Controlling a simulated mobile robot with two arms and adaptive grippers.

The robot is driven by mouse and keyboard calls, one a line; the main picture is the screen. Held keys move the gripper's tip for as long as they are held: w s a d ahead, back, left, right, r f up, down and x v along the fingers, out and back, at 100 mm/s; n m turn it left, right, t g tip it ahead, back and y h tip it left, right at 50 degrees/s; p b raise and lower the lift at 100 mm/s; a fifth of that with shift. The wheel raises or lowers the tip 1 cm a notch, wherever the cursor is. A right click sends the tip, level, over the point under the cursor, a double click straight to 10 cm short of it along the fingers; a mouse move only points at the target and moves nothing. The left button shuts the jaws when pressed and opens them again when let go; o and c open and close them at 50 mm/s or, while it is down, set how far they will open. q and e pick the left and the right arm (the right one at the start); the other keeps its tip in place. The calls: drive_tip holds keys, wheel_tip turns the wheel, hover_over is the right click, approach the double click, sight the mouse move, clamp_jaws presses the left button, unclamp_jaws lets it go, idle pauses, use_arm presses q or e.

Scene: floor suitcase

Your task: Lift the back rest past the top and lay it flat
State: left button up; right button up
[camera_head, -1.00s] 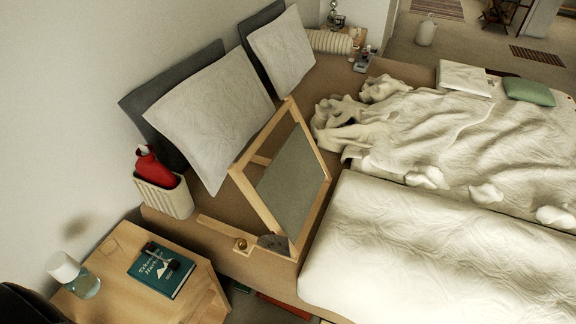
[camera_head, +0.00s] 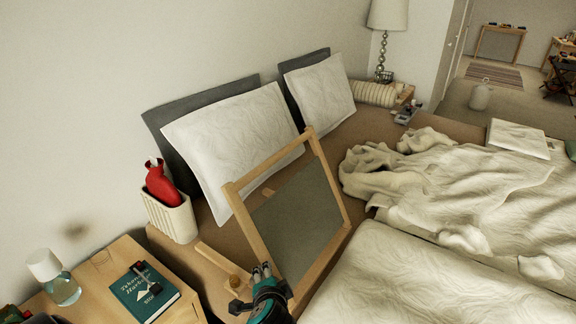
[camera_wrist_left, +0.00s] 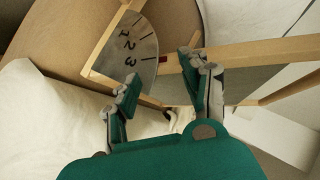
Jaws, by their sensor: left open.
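The back rest, a pale wooden frame (camera_head: 238,220) with a grey panel (camera_head: 300,218), stands tilted up from its wooden base (camera_head: 222,264) on the bed. In the left wrist view its side rail (camera_wrist_left: 255,53) runs to the right, beside a grey dial (camera_wrist_left: 125,50) marked 1, 2, 3 with a red mark. My left gripper (camera_head: 262,272) is at the frame's lower near end. Its fingers (camera_wrist_left: 160,70) are apart, one overlapping the rail in the picture, with nothing gripped; contact cannot be told. My right gripper is not in view.
White pillows (camera_head: 235,145) lean on the wall behind the back rest. A ribbed bin (camera_head: 172,217) with a red bottle stands left of it. The nightstand (camera_head: 105,262) holds a teal book (camera_head: 145,292) and a lamp-like jar (camera_head: 60,280). Rumpled white bedding (camera_head: 440,185) lies to the right.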

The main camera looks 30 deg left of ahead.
use_arm(q)
drive_tip(key=w+a+r+m+t+y, duration=0.2)
drive_tip(key=w+r+m+t+y, duration=0.15)
drive_tip(key=w+r, duration=0.55)
drive_tip(key=m+t+y, duration=0.1)
drive_tip(key=t+y, duration=0.1)
approach(279, 157)
drive_tip(key=x, duration=0.3)
drive_tip(key=p+x, duration=0.1)
drive_tip(key=x, duration=0.7)
drive_tip(key=shift+w+a+f+p, duration=0.1)
drive_tip(key=shift+w+f+p, duration=0.1)
drive_tip(key=shift+f+p, duration=0.1)
clamp_jaws()
drive_tip(key=shift+f, duration=0.1)
